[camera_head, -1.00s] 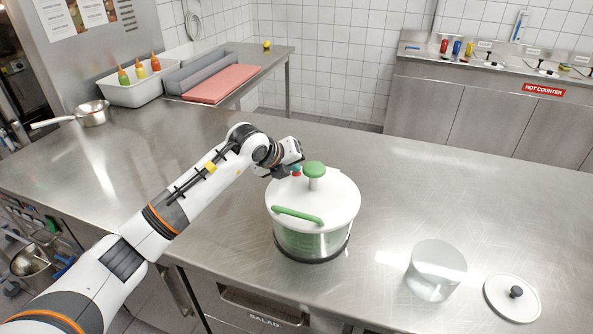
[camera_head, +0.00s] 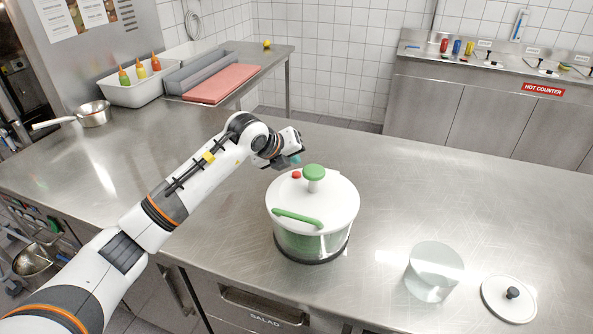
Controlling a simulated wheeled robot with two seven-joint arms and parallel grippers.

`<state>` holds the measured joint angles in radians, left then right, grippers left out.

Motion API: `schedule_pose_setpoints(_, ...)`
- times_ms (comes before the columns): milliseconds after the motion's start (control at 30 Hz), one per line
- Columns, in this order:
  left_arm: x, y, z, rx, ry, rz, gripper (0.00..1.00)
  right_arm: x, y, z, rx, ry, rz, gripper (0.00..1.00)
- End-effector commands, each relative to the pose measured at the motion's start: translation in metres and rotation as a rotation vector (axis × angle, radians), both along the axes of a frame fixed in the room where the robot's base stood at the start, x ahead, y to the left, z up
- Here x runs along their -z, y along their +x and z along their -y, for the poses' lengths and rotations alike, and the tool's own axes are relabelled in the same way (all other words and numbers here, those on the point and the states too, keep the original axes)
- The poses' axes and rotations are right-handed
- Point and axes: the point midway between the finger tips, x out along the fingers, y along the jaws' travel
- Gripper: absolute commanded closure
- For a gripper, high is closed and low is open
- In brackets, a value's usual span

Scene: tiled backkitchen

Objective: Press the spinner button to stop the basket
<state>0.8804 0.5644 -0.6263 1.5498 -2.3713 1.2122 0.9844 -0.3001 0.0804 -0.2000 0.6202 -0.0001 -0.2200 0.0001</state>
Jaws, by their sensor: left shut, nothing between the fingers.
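The salad spinner (camera_head: 312,215) stands upright on the steel counter, with a white lid, a green knob (camera_head: 314,173), a green handle (camera_head: 297,218) and a clear body showing green inside. A small red button (camera_head: 296,175) is on the lid, left of the knob, and is fully visible. My left gripper (camera_head: 294,160) is shut and empty, just above and behind the red button, apart from it. Whether the basket is turning cannot be told. My right gripper is not in view.
A clear container (camera_head: 434,271) and a round white lid (camera_head: 509,299) lie to the right of the spinner. A saucepan (camera_head: 93,114) stands at the far left. The steel counter (camera_head: 400,185) is free behind and right of the spinner.

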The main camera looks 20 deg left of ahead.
Motion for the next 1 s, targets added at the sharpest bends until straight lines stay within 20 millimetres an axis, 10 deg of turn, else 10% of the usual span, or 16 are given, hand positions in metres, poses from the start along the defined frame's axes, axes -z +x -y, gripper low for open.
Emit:
schedule_pose_setpoints(333,-0.036,0.000,0.000,0.000,0.001,0.001,1.00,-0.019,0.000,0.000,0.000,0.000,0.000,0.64)
schedule_pose_setpoints(1000,-0.036,0.000,0.000,-0.001,0.000,0.001,1.00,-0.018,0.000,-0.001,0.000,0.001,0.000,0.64)
